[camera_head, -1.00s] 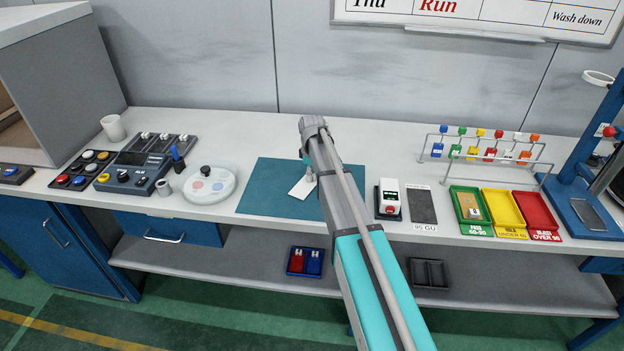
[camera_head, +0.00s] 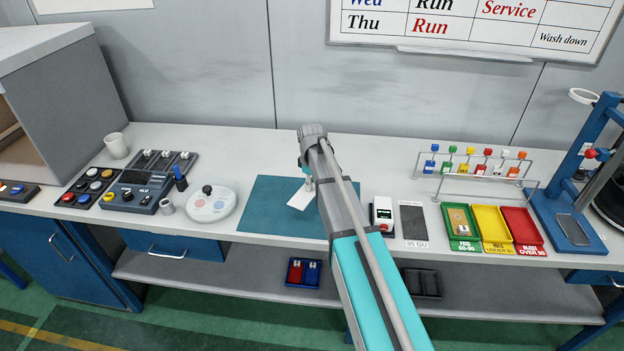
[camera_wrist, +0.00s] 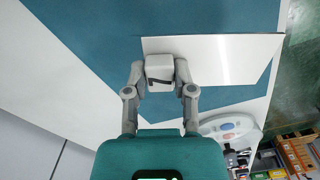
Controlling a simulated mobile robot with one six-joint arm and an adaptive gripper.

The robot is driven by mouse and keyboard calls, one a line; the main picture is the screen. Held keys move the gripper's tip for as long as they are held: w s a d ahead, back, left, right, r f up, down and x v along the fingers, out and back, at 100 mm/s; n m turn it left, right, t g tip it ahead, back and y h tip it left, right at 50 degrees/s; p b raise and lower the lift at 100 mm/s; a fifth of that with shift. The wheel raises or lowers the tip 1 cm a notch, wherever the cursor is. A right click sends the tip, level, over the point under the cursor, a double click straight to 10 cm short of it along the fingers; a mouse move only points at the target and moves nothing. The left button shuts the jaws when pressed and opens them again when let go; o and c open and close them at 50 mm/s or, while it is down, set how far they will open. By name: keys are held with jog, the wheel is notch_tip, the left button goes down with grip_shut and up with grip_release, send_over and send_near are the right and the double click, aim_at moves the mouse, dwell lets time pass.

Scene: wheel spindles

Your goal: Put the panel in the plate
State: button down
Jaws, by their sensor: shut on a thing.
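The panel (camera_head: 300,198) is a thin white flat piece over the teal mat. In the wrist view the panel (camera_wrist: 225,52) stretches to the right from a pale block (camera_wrist: 160,70) between my fingers. My gripper (camera_wrist: 158,78) is shut on this block, which looks joined to the panel. In the head view my arm hides most of my gripper. I cannot tell whether the panel touches the mat. A white round plate (camera_head: 209,218) with coloured discs and a black knob lies left of the mat. It also shows in the wrist view (camera_wrist: 248,121), apart from the panel.
The teal mat (camera_head: 262,212) is otherwise bare. A red-and-white device (camera_head: 382,212), coloured trays (camera_head: 489,226) and a wire rack (camera_head: 478,182) stand on the right.

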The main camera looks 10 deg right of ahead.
jog(key=s+r+p, duration=0.4)
jog(key=s+r, duration=0.1)
jog(key=s, duration=0.5)
jog(key=shift+s+r+p, duration=0.2)
jog(key=shift+r+p, duration=0.15)
jog(key=shift+d, duration=0.1)
jog(key=shift+f, duration=0.1)
notch_tip(320, 180, down, 2)
jog(key=shift+w+f+b, duration=0.15)
jog(key=shift+b, duration=1.1)
